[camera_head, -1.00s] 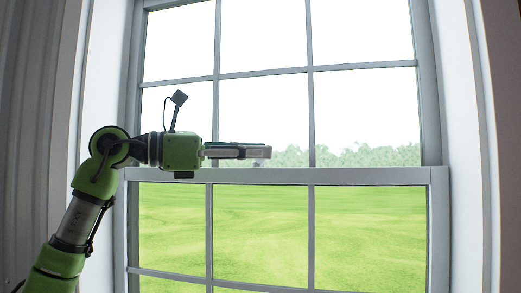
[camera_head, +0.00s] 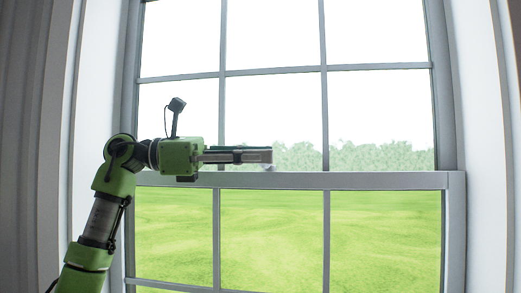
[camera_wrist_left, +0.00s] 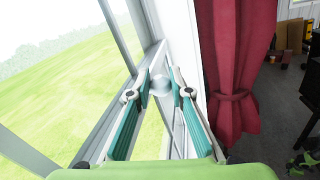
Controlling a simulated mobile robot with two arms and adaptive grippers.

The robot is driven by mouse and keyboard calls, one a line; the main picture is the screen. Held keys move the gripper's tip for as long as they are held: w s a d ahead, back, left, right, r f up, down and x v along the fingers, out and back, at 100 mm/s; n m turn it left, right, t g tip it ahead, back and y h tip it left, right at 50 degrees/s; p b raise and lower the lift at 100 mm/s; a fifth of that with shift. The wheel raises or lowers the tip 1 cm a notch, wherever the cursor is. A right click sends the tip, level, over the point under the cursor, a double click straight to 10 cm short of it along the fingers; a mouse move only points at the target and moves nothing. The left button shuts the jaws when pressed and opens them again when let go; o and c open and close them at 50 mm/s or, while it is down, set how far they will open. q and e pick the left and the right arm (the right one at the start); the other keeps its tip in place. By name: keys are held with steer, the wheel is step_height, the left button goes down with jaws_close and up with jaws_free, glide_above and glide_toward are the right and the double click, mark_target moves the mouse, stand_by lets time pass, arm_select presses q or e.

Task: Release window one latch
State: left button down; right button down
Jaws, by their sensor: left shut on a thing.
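The window (camera_head: 300,181) has a grey frame with an upper and a lower sash that meet at a horizontal rail. A small pale latch (camera_wrist_left: 161,84) shows between the fingers in the left wrist view, on the window rail. In the head view only a bit of it (camera_head: 269,167) shows under the fingertips, and the fingers hide the rest. My left gripper (camera_head: 267,156) lies level just above the rail, its fingers pointing right. It is shut on the latch, with its green-padded fingers on either side of it (camera_wrist_left: 160,76). My right gripper is not in view.
White window jambs (camera_head: 99,110) stand on both sides of the window. In the left wrist view a red curtain (camera_wrist_left: 232,70) hangs right of the gripper, with a dark floor and cluttered furniture beyond. The space in front of the panes right of the gripper is clear.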

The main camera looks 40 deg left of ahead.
arm_select(q)
steer(key=shift+w+a+f, duration=0.1)
steer(key=shift+w+a, duration=0.25)
steer(key=c, duration=2.1)
jaws_free()
steer(key=o, duration=0.6)
steer(key=shift+w+a+f+n, duration=0.1)
steer(key=shift+w+a+n, duration=0.05)
steer(key=shift+w+n, duration=0.15)
steer(key=o, duration=0.5)
steer(key=shift+w+a+f, duration=0.2)
steer(key=shift+w+a, duration=0.15)
steer(key=shift+w, duration=0.05)
steer(key=shift+s+d, duration=0.1)
steer(key=shift+s, duration=0.1)
